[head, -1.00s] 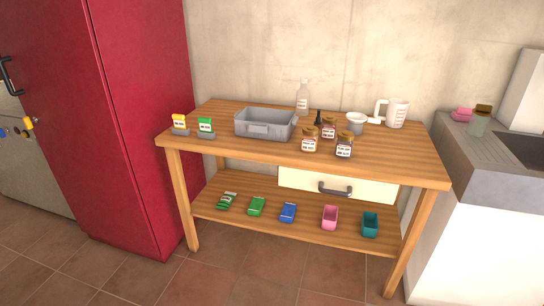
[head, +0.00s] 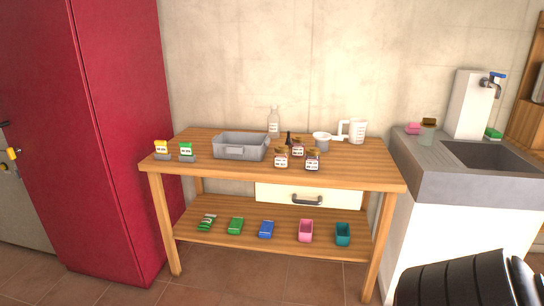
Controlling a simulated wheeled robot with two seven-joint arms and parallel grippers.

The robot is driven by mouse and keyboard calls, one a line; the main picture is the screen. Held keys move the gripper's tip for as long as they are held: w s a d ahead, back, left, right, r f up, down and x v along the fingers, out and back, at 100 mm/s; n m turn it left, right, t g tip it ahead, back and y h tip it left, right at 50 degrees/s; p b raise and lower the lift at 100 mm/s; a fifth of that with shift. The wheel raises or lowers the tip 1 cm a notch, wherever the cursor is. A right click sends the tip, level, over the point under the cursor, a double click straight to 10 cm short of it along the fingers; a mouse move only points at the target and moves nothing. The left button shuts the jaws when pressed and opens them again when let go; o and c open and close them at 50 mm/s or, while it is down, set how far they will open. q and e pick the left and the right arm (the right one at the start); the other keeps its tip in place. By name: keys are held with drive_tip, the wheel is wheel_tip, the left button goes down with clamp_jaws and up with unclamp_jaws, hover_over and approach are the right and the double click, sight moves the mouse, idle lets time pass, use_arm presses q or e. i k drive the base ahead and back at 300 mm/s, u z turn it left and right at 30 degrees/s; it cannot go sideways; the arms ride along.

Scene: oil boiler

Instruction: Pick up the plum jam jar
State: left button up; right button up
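Three small glass jars with brown-gold lids and white labels stand close together on the wooden workbench (head: 225,178). One is at front left (head: 281,159), one at front right (head: 312,161) with darker contents, and one behind them (head: 298,148). The labels are too small to read, so I cannot tell which is the plum jam jar. Neither gripper shows. A dark ribbed part of my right arm is at the bottom right, well away from the jars.
A grey bin (head: 240,147), clear bottle (head: 273,122), white cup (head: 322,142) and measuring jug (head: 355,131) share the benchtop. A red cabinet (head: 110,140) stands left, a grey sink counter (head: 440,185) right. Small coloured containers sit on the lower shelf. The floor in front is clear.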

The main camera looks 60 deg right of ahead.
sight(312, 158)
drive_tip(key=z, duration=0.05)
drive_tip(key=i, duration=1.65)
drive_tip(key=z, duration=0.6)
